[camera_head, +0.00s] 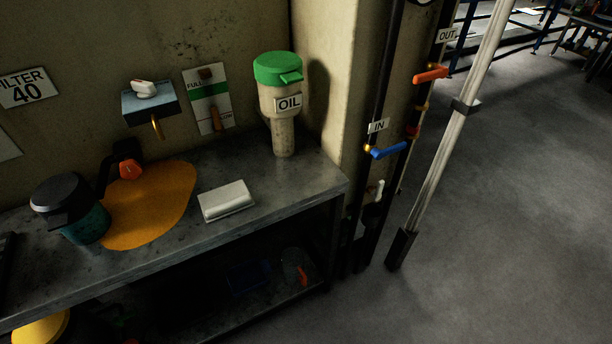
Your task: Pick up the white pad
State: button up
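The white pad (226,200) is a flat rectangular block lying on the grey metal bench top (270,203). It lies near the front edge, to the right of an orange-yellow patch and in front of the oil container. Nothing covers it and nothing touches it from above. My gripper is not in view.
An oil container (280,100) with a green lid stands behind the pad. A dark-lidded teal pot (84,226) stands left by the orange-yellow patch (152,205). Pipes with a blue handle (388,150) and a leaning pale pole (455,130) stand right. Floor beyond is open.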

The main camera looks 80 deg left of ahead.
aim_at(225, 197)
jog(key=u, duration=0.05)
jog(key=i, duration=0.8)
jog(key=u, duration=3.15)
jog(key=i, duration=1)
jog(key=z, duration=0.15)
jog(key=k, duration=0.8)
jog(key=u, duration=0.05)
